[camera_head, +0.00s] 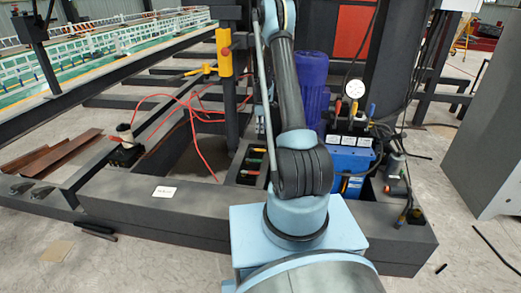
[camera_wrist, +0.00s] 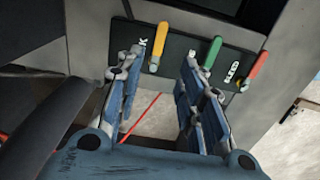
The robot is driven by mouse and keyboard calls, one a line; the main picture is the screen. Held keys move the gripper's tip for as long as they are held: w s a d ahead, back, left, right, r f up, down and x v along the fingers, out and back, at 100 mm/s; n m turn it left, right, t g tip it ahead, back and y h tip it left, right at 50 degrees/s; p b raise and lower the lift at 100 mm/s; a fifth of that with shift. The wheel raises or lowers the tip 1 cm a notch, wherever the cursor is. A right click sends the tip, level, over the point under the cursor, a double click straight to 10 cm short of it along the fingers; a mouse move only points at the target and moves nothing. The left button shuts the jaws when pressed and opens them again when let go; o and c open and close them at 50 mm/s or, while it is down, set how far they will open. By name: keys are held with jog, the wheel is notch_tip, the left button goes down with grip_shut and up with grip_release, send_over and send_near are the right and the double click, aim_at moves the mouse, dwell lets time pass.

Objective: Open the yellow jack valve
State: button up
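In the wrist view, the yellow valve handle (camera_wrist: 158,46) stands on a dark panel (camera_wrist: 180,47), beside a partly hidden label ending in "K". A green handle (camera_wrist: 210,54) and a red handle (camera_wrist: 254,70) stand to its right. My gripper (camera_wrist: 164,66) is open and empty. Its two blue-grey fingers point toward the panel, with the yellow handle showing between and beyond the tips. I cannot tell the distance to it. In the head view, my arm hides the gripper; a dark box with coloured handles (camera_head: 252,163) shows left of the arm.
A blue hydraulic unit (camera_head: 350,165) with a gauge (camera_head: 355,88) stands right of my arm. A yellow post head (camera_head: 224,50) and red cables (camera_head: 190,120) are to the left. A grey cabinet (camera_head: 485,140) stands at the right. Bare floor (camera_head: 110,265) shows at front left.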

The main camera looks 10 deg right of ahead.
aim_at(260, 150)
notch_tip(260, 150, down, 14)
dwell(0.6)
jog(key=shift+c, duration=0.2)
grip_shut()
